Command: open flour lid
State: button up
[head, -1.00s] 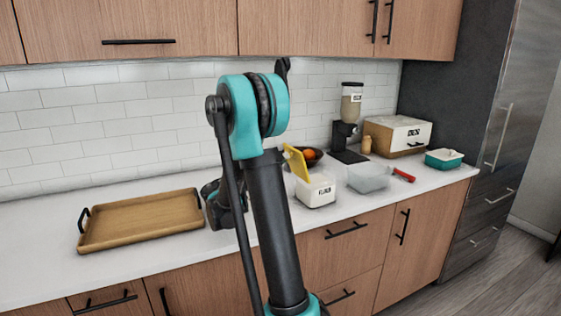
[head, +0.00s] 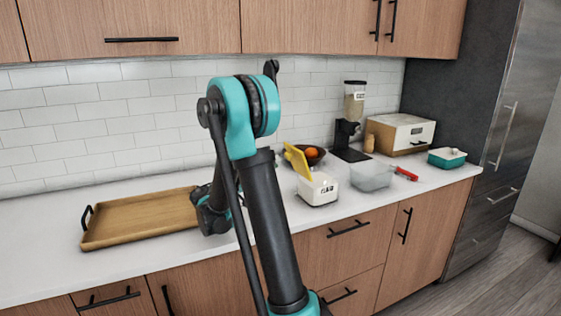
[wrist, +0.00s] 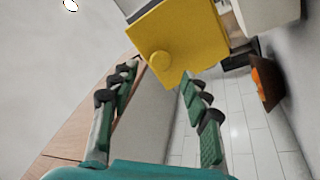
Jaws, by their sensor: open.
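The flour container (head: 318,191) is a white box with a dark-lettered label, standing on the counter right of my arm in the head view. Contact with the lid cannot be told.
A wooden tray (head: 140,219) lies left. Right of the flour stand a clear container (head: 371,176), a red-handled item (head: 406,174) and a teal dish (head: 446,157). Behind are a fruit bowl (head: 322,165), a dispenser (head: 352,120) and a bread box (head: 400,135).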

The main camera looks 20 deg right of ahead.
jog(key=v, duration=0.7)
jog(key=shift+a, duration=0.25)
jog(key=shift+s, duration=0.1)
